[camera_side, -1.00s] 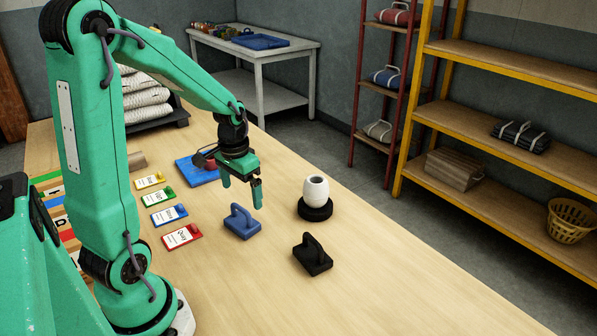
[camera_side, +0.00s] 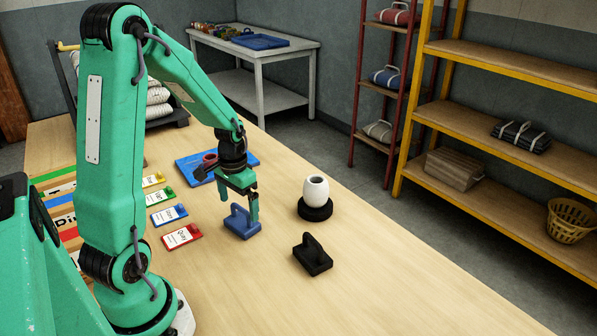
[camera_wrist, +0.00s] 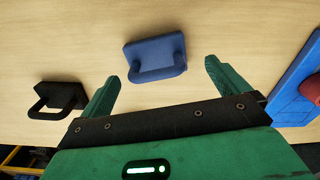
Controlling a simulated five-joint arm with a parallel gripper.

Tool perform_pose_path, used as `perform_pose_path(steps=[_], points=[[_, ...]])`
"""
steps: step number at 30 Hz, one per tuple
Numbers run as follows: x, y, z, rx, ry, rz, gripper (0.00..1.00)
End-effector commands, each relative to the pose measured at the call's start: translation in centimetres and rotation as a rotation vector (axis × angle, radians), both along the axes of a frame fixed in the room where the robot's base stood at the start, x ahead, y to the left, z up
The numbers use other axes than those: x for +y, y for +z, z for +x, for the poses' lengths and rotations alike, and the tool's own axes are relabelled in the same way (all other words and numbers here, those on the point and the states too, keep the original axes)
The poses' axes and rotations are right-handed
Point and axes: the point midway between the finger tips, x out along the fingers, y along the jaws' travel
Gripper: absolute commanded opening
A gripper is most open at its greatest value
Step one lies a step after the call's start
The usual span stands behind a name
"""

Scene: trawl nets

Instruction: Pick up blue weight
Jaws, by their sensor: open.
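The blue weight (camera_side: 242,222) is a flat block with a raised handle, standing on the wooden table. It also shows in the wrist view (camera_wrist: 155,57), ahead of my fingers and between their lines. My gripper (camera_side: 238,204) is open and empty. In the side view its fingers hang at the blue weight, one in front of part of it; I cannot tell whether they touch. In the wrist view the gripper (camera_wrist: 162,82) has its two green fingers spread wide, with the weight just beyond the tips.
A black weight (camera_side: 312,255) stands to the right of the blue one. A white jar (camera_side: 316,190) on a black base (camera_side: 315,211) is behind it. Several coloured label cards (camera_side: 181,236) lie to the left. A blue tray (camera_side: 190,170) with a red object lies behind my gripper.

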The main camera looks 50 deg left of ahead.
Motion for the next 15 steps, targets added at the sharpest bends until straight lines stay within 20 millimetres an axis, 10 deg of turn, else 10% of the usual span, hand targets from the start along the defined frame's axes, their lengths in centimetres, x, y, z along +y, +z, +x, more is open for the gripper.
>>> perform_pose_path(steps=[15], points=[[-0.6,-3.6,0.1,0.005,0.001,-0.002,1.0]])
